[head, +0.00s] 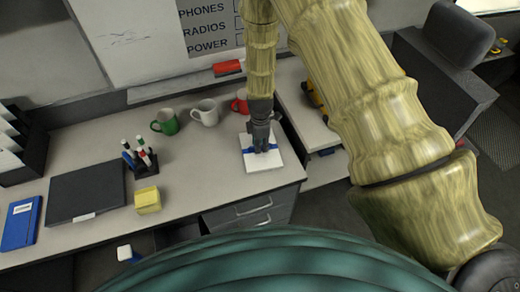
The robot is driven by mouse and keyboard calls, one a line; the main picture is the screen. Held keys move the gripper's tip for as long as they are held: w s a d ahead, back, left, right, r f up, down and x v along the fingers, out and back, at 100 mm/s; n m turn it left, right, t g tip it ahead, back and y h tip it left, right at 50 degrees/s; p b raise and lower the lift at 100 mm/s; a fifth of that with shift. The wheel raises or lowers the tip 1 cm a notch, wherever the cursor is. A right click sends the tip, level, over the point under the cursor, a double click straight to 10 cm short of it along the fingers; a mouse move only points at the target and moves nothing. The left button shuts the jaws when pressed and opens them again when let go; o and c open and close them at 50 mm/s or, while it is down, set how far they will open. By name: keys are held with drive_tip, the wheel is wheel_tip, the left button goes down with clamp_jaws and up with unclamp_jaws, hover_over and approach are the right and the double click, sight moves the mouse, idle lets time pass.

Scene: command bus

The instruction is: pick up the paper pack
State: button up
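A flat white pack with a blue band (258,164), which looks like the paper pack, lies on the desk near its right front corner. My gripper (265,149) points down right over the pack and covers the middle of its blue band. I cannot tell whether the fingers touch the pack or how far apart they are.
A green mug (165,122), a white mug (206,112) and a red mug (240,103) stand behind the pack. A pen holder (141,164), a yellow block (147,200), a closed black laptop-like slab (86,191) and a blue book (20,223) are on the left. Bare desk (205,170) lies between.

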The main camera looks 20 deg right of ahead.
clamp_jaws()
idle(0.3)
